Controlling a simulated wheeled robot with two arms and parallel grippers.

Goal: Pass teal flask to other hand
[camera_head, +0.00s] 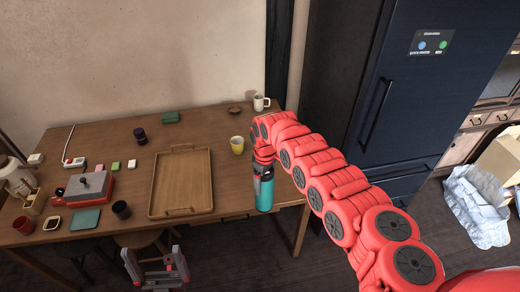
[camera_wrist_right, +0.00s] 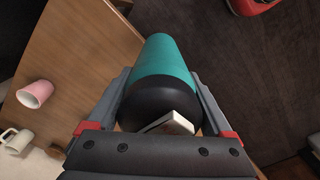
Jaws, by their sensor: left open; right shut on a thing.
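The teal flask (camera_head: 264,195) has a dark cap and hangs upright from my right gripper (camera_head: 263,168), in front of the table's right end. In the right wrist view the flask (camera_wrist_right: 165,62) sits between both fingers of the right gripper (camera_wrist_right: 165,100), which are shut on its dark capped end. My left gripper (camera_head: 155,262) is open and empty, low at the bottom of the head view, in front of the table's front edge. It is well to the left of the flask and apart from it.
The wooden table (camera_head: 110,147) carries a tray (camera_head: 181,182), a yellow cup (camera_head: 237,145), a white mug (camera_head: 261,103) and a red machine (camera_head: 90,187). A stool (camera_head: 137,239) stands under the front edge. A dark fridge (camera_head: 410,95) stands on the right.

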